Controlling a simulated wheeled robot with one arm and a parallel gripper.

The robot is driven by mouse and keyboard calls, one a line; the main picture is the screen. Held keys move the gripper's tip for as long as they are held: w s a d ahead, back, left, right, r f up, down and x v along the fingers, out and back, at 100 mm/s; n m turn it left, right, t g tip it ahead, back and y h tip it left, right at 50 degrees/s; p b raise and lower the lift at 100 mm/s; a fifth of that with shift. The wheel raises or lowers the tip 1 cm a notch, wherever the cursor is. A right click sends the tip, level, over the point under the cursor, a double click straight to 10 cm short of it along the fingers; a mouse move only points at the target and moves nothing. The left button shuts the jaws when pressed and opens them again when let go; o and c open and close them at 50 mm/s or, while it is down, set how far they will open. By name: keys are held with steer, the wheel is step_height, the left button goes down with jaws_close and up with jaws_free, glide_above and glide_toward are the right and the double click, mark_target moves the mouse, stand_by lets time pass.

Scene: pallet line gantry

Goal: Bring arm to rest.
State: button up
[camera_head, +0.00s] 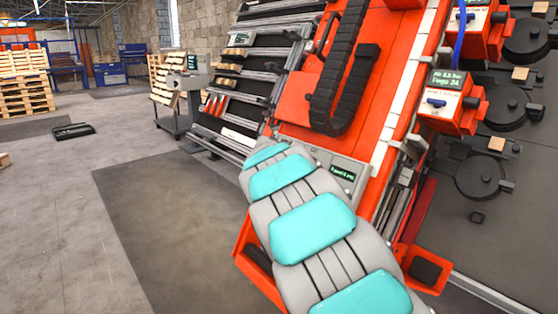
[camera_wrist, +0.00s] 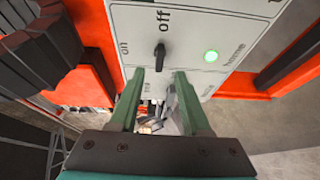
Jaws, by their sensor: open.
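My gripper (camera_wrist: 160,76) shows in the wrist view as two green fingers, apart and with nothing held between them. The fingertips point at a pale control panel (camera_wrist: 190,30). A black rotary knob (camera_wrist: 160,57) on the panel lies just beyond the gap between the fingertips; I cannot tell whether they touch it. The knob stands roughly upright in the picture, in line with the "off" label, with "on" to its left.
An orange machine (camera_head: 300,95) with a black cable chain (camera_head: 335,85) stands close beyond my arm. Orange units (camera_head: 452,108) line the right. A rack (camera_head: 235,85) stands left of the machine.

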steer(key=s+d+f+m+g, duration=0.15)
steer(key=s+d, duration=0.25)
steer(key=s, duration=0.4)
steer(key=s+d+f+m+g, duration=0.1)
steer(key=s+d+m+g, duration=0.25)
steer(key=s, duration=0.55)
steer(key=s+d+f+m+g, duration=0.2)
steer(key=s+d, duration=0.3)
steer(key=s, duration=0.3)
steer(key=s+a+f+m+g+y, duration=0.1)
steer(key=s+a+f+g, duration=0.1)
steer(key=s, duration=1)
steer(key=s+a+f+m+g+y, duration=0.1)
steer(key=s+a+f, duration=0.3)
steer(key=s, duration=0.8)
steer(key=s+a+f+m+g+y, duration=0.1)
steer(key=s+a+f+g+y, duration=0.2)
steer(key=s, duration=0.9)
steer(key=shift+a+f, duration=0.6)
steer(key=shift+f, duration=0.3)
steer(key=shift+o, duration=0.4)
